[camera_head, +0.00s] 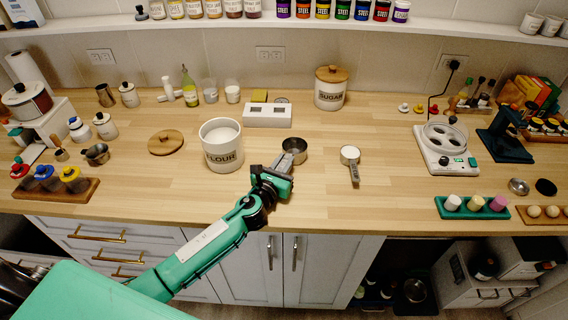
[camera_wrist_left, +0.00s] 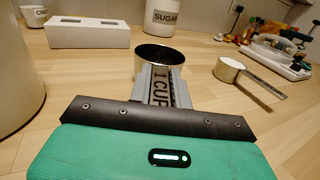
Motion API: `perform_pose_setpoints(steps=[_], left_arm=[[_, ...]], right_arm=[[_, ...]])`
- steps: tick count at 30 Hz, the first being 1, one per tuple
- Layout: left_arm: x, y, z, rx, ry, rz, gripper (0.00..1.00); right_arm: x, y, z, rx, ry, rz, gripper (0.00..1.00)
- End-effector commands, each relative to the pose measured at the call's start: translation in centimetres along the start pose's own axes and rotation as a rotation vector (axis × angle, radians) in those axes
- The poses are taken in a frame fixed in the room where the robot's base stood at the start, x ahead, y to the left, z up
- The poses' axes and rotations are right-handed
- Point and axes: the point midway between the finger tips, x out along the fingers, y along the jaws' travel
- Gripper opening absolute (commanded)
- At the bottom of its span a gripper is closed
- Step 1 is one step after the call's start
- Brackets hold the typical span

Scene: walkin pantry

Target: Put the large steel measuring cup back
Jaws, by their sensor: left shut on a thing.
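The large steel measuring cup (camera_head: 295,147) is at the middle of the wooden counter, just right of the flour canister. It looks upright and dark inside. In the left wrist view the cup (camera_wrist_left: 160,55) shows straight ahead, with "1 CUP" on its handle. My left gripper (camera_head: 283,165) is shut on that handle; its grey fingers (camera_wrist_left: 163,88) lie either side of it. I cannot tell whether the cup touches the counter. My right gripper is not in view.
The open flour canister (camera_head: 222,155) stands left of my gripper, its wooden lid (camera_head: 166,142) farther left. A white block with two openings (camera_head: 267,118) is behind the cup. A smaller cup with white contents (camera_head: 350,157) lies to the right. The counter between them is clear.

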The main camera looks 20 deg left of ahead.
Motion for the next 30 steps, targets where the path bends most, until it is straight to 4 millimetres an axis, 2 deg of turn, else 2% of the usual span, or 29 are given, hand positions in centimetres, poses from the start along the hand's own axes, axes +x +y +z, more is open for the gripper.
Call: perform_pose_setpoints(steps=[8, 9, 12, 23, 26, 30], left_arm=[[0.0, 0.0, -0.2, 0.000, -0.001, 0.000, 0.00], [0.0, 0.0, -0.3, 0.000, 0.000, 0.000, 0.21], [0.0, 0.0, -0.2, 0.000, 0.000, 0.000, 0.41], [0.0, 0.0, 0.2, 0.001, -0.001, 0.000, 0.41], [-1.0, 0.0, 0.0, 0.002, 0.000, -0.001, 0.41], [-3.7, 0.0, -0.1, 0.002, 0.001, -0.002, 0.41]], right_arm=[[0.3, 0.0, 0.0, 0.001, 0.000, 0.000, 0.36], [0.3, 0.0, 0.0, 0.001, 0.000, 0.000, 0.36], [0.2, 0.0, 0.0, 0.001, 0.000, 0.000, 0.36], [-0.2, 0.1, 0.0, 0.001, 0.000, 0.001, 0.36], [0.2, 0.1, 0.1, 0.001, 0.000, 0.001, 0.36], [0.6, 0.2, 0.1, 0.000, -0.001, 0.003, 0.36]])
